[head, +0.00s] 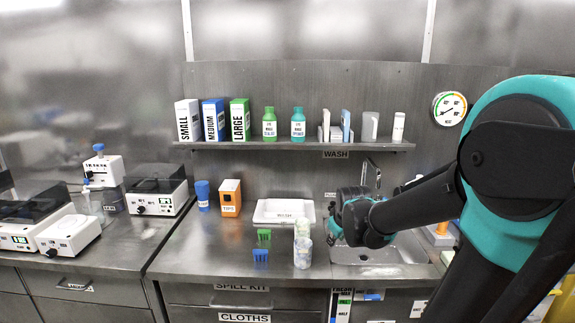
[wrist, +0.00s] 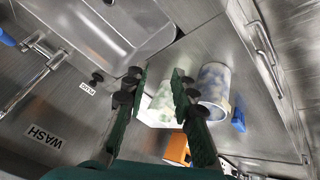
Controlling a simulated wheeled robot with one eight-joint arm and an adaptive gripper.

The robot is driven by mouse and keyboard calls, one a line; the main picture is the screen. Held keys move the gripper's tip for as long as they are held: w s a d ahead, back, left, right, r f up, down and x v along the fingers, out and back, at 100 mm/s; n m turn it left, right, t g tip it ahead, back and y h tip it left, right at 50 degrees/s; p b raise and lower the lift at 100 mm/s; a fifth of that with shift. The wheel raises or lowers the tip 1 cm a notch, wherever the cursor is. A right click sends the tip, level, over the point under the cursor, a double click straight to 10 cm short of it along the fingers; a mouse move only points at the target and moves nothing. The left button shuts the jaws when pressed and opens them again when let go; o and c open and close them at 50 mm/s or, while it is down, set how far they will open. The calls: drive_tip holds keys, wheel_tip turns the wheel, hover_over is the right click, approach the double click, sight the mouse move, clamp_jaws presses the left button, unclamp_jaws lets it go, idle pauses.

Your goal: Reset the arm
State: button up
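My gripper (wrist: 159,76) shows in the wrist view with its two green-padded fingers apart and nothing between them. In the head view my black and teal arm reaches in from the right, and its wrist end hangs over the left side of the sink (head: 375,257). The fingers are hard to make out there. A pale, blue-mottled cylinder (head: 302,252) stands on the counter left of the gripper. In the wrist view this cylinder (wrist: 214,83) is just right of the right finger, apparently apart from it.
A second pale container (head: 302,228) stands behind the cylinder. The faucet (head: 371,172) rises behind the sink. A white tray (head: 283,211), an orange box (head: 230,198) and green (head: 264,235) and blue (head: 260,256) racks stand left. A shelf (head: 290,145) holds boxes and bottles above.

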drive_tip(key=s+d+f+m+g, duration=0.1)
drive_tip(key=s+f+m, duration=0.2)
drive_tip(key=s, duration=0.5)
drive_tip(key=s+d+f+m+g, duration=0.1)
drive_tip(key=s+d+f+m, duration=0.1)
drive_tip(key=s+f, duration=0.3)
drive_tip(key=s+m, duration=0.1)
drive_tip(key=s, duration=0.2)
drive_tip(key=shift+s+d+f+m, duration=0.15)
drive_tip(key=shift+s+d+m, duration=0.05)
drive_tip(key=shift+m, duration=0.1)
